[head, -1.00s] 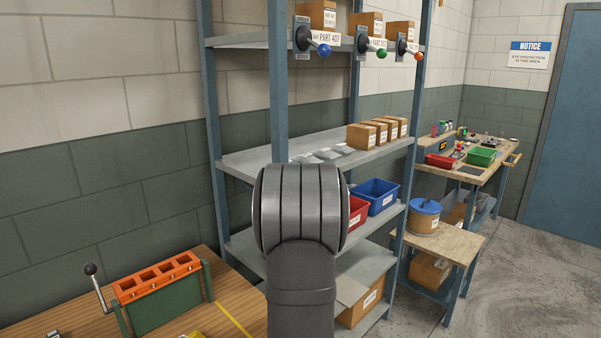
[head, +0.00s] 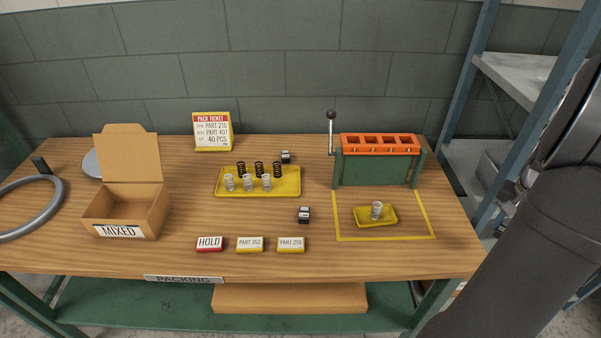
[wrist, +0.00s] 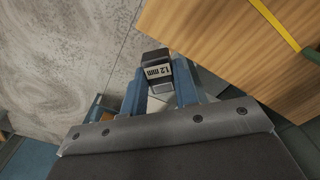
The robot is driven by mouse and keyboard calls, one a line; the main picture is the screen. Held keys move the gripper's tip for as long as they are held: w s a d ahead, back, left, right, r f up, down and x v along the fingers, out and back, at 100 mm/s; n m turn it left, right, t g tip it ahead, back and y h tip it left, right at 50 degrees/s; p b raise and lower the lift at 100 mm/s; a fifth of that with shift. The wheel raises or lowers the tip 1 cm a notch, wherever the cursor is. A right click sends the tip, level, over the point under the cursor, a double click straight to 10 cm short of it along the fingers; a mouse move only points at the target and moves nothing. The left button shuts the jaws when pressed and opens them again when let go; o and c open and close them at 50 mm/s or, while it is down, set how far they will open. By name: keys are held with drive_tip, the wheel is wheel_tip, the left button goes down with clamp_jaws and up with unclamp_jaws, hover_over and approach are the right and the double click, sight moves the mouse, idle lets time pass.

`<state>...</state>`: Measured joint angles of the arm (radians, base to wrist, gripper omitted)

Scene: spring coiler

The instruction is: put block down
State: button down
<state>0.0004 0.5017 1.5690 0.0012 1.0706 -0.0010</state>
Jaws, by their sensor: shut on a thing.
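My gripper (wrist: 161,88) is shut on a small dark block (wrist: 156,68) with a white label reading "1.2 mm". In the wrist view the block sits between the two blue fingers. It appears beside the edge of the wooden table, with concrete floor behind it. In the head view my gripper and the held block are not visible; only my arm shows at the right. Two similar small black-and-white blocks stand on the packing table (head: 180,262): one (head: 285,157) behind the yellow spring tray and one (head: 304,214) in front of it.
The yellow tray (head: 225,190) holds several springs. A smaller yellow tray (head: 388,222) with one spring lies inside a yellow outline. An orange-topped fixture (head: 376,168) with a lever, an open "MIXED" box (head: 95,205), and HOLD (head: 209,243) and part labels also occupy the table.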

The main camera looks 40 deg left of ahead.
wheel_tip(320, 180, up, 14)
drive_tip(key=a+n, duration=0.3)
drive_tip(key=a, duration=1.7)
drive_tip(key=s+a+n, duration=0.1)
drive_tip(key=s+a, duration=0.3)
drive_tip(key=a, duration=0.6)
drive_tip(key=s+a+n, duration=0.1)
drive_tip(key=s+a, duration=0.4)
drive_tip(key=a, duration=0.6)
drive_tip(key=n, duration=0.4)
hover_over(204, 202)
wheel_tip(204, 202, down, 18)
drive_tip(key=shift+w+d+f, duration=0.1)
drive_tip(key=shift+f, duration=2.05)
